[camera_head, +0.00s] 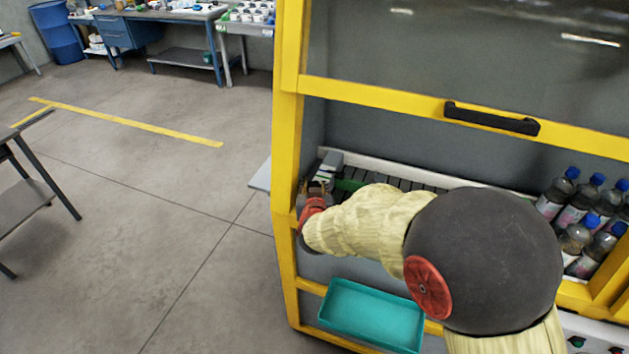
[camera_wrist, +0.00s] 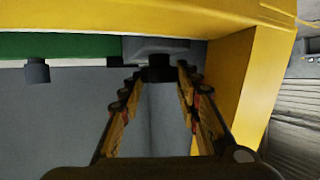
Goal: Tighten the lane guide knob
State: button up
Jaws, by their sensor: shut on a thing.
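The knob between my fingertips (camera_wrist: 160,68) is dark and sits below a grey block (camera_wrist: 160,48) at the end of a green rail (camera_wrist: 70,46). My gripper (camera_wrist: 158,73) reaches it with a finger on either side and is shut on it. A second dark knob (camera_wrist: 37,71) hangs from the rail to the left, apart from my gripper. In the head view my gripper (camera_head: 318,188) is at the left end of the lane inside the yellow-framed machine; my arm hides part of the lane and the knob cannot be made out.
A yellow post (camera_wrist: 228,95) stands close to the right finger. The raised guard has a black handle (camera_head: 491,118). Several bottles (camera_head: 580,215) stand at the lane's right. A teal tray (camera_head: 371,317) is below my arm. Open floor lies left.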

jog(key=shift+m+p, duration=0.3)
jog(key=shift+p, duration=0.2)
jog(key=o, duration=0.9)
jog(key=shift+r, duration=0.1)
jog(key=v, duration=1.2)
jog(key=shift+a, duration=0.15)
